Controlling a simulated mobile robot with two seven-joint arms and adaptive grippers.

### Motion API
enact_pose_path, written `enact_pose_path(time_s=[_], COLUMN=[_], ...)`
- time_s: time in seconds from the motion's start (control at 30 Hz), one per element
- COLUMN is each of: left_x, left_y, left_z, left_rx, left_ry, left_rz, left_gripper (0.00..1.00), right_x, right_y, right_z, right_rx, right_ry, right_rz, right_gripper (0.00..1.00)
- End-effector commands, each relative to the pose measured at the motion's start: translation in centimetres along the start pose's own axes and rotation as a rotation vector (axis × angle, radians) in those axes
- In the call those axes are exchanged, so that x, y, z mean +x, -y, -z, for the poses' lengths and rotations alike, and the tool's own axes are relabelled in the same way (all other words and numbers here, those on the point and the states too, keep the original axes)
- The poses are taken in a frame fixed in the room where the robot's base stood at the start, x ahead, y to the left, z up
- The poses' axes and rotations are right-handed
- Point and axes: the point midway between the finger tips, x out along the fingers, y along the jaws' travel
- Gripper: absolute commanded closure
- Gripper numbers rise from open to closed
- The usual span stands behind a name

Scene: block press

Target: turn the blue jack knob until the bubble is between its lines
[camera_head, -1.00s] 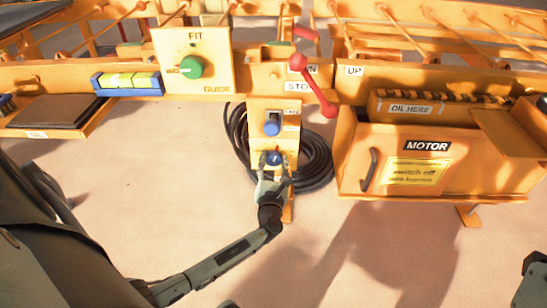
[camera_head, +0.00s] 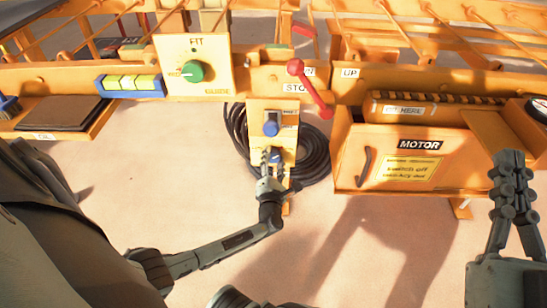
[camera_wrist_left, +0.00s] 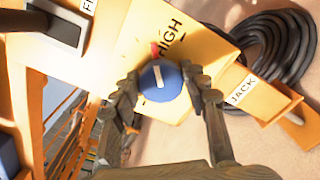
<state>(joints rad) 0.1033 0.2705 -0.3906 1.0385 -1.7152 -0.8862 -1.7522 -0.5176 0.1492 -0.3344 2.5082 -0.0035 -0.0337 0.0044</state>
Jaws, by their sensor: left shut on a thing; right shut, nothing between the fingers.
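The blue jack knob (camera_head: 275,155) sits low on the front of a yellow post. My left gripper (camera_head: 272,160) is shut on it from the front. In the left wrist view the knob (camera_wrist_left: 161,80) lies between the two fingers, its white mark and a red pointer near the word HIGH showing. The spirit level (camera_head: 130,84), a blue frame with a yellow-green vial, is on the rail at the left. Its bubble is too small to place against the lines. My right gripper (camera_head: 510,160) is shut and empty at the right, in front of the motor box.
A second blue control (camera_head: 271,123) is just above the knob. A black coiled hose (camera_head: 310,160) lies behind the post. A green FIT knob (camera_head: 192,71), a red lever (camera_head: 310,88) and the motor box (camera_head: 395,160) are nearby. The floor in front is clear.

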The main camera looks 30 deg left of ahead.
Motion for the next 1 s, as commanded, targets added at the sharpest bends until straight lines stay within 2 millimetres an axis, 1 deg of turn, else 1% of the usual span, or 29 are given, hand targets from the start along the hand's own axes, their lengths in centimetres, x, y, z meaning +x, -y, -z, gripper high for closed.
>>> enact_pose_path(time_s=[0.03, 0.37, 0.4, 0.53, 0.57, 0.87, 1.0], left_x=[0.2, 0.3, 0.3, 0.2, 0.2, -0.1, -1.7], left_y=[-0.2, -0.2, -0.2, -0.2, -0.2, 0.0, 0.1], left_z=[-0.1, -0.1, -0.1, 0.0, 0.0, 0.0, 0.1], left_rx=[0.003, 0.005, 0.005, 0.005, 0.005, 0.005, 0.004], left_ry=[0.001, 0.001, 0.001, 0.001, 0.001, 0.000, 0.000], left_rz=[-0.003, -0.003, -0.003, -0.003, -0.003, 0.000, 0.002], left_gripper=[0.85, 0.85, 0.55, 0.39, 0.36, 0.36, 0.36], right_x=[0.0, 0.0, 0.0, 0.0, 0.0, 0.0, 0.0], right_y=[0.0, 0.0, 0.0, 0.0, 0.0, 0.0, 0.0], right_z=[-0.1, -0.1, -0.1, -0.1, -0.1, 0.0, 0.0], right_rx=[0.000, 0.001, 0.001, 0.001, 0.001, -0.001, -0.001], right_ry=[0.004, 0.006, 0.006, 0.006, 0.006, 0.003, 0.003], right_rz=[0.000, 0.000, 0.001, 0.001, 0.001, 0.000, 0.000], right_gripper=[1.00, 1.00, 1.00, 1.00, 1.00, 1.00, 1.00])
